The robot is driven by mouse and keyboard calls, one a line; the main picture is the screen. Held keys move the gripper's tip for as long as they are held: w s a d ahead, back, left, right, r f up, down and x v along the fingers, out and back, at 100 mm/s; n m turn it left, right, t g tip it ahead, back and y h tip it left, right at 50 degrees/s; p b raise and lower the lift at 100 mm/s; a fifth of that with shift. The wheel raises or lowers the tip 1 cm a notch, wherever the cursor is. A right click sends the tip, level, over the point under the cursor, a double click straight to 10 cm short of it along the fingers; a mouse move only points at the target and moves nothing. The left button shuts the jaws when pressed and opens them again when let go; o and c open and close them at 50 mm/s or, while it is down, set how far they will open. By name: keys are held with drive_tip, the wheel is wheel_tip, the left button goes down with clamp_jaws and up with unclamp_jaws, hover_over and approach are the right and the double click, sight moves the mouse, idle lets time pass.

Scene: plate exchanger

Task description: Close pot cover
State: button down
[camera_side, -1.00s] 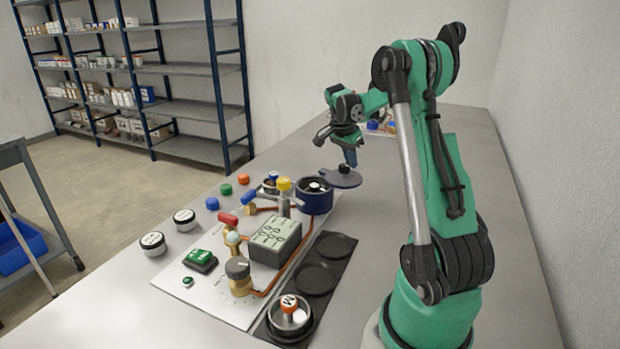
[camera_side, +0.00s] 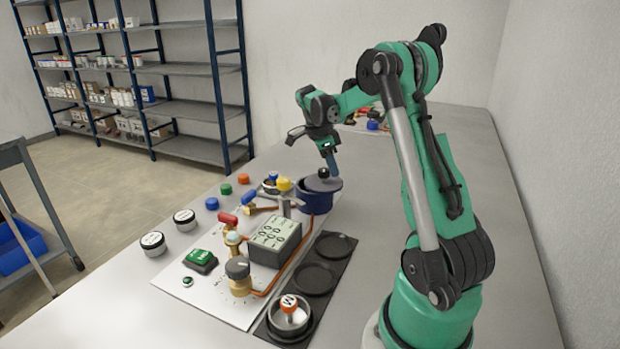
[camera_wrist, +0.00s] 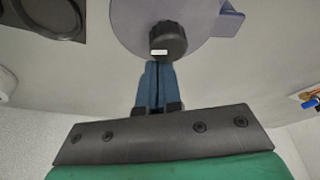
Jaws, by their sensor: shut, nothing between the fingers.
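The dark blue pot (camera_side: 314,202) stands at the back right corner of the white panel. Its grey round cover (camera_side: 330,185) lies over the pot's mouth and hides the inside; I cannot tell whether it is fully seated. The cover's black knob (camera_side: 323,173) stands up in its middle. My gripper (camera_side: 334,174) is shut and empty, just right of the knob. In the wrist view, my blue fingers (camera_wrist: 157,68) are together, with their tips at the near side of the knob (camera_wrist: 167,41), touching it or very close.
Valves and copper pipes rise on the white panel (camera_side: 225,295) left of the pot, around a grey box (camera_side: 274,241). A black tray with round recesses (camera_side: 315,278) lies in front. The table to the right of the pot is clear.

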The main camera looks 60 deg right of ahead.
sight(326, 184)
drive_tip(key=shift+w+a, duration=0.25)
drive_tip(key=shift+w, duration=0.25)
drive_tip(key=shift+w+a, duration=0.25)
drive_tip(key=shift+w, duration=0.2)
drive_tip(key=shift+w+a, duration=0.1)
drive_tip(key=shift+w, duration=0.1)
drive_tip(key=s, duration=0.4)
drive_tip(key=shift+a+r, duration=0.25)
drive_tip(key=shift+r, duration=0.15)
drive_tip(key=d+v, duration=0.1)
drive_tip(key=v, duration=0.7)
drive_tip(key=w+a+r+n+t, duration=0.2)
drive_tip(key=w+a+n+t, duration=0.15)
drive_tip(key=a+n, duration=0.5)
drive_tip(key=s+a+f+n+t+y, duration=0.1)
drive_tip(key=a+f+n+t, duration=0.2)
drive_tip(key=a+n, duration=0.7)
drive_tip(key=s+a+f+n+t+y, duration=0.1)
drive_tip(key=a+f+n+t, duration=0.2)
drive_tip(key=a+n, duration=0.7)
drive_tip(key=shift+s+n+t, duration=0.15)
drive_tip(key=shift+n+t, duration=0.2)
drive_tip(key=shift+t, duration=0.2)
